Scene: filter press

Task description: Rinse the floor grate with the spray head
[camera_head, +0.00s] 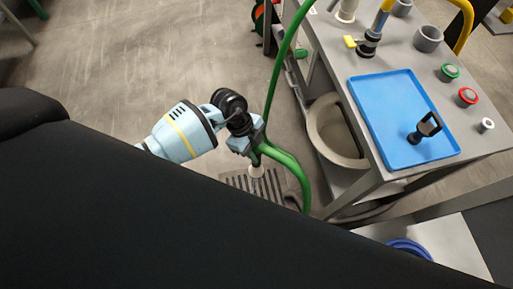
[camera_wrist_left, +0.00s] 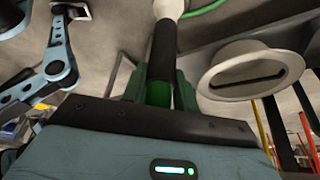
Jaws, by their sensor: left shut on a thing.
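The floor grate (camera_head: 240,182) is a dark slatted panel in the floor, partly hidden by my black body edge and the hose. My left gripper (camera_head: 257,147) is above it, shut on the spray head. The spray head's pale nozzle (camera_head: 257,170) points down over the grate. In the left wrist view the spray head (camera_wrist_left: 162,50) has a dark handle and a pale end, held between the fingers. A green hose (camera_head: 295,170) loops from the gripper. I see no clear water stream. My right gripper is not recognisable in either view.
A grey bench (camera_head: 335,45) stands close right of the gripper, holding a blue tray (camera_head: 385,100) with a black-handled tool (camera_head: 424,128). A beige basin (camera_head: 335,130) sits under its edge. Red and green buttons are on the bench.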

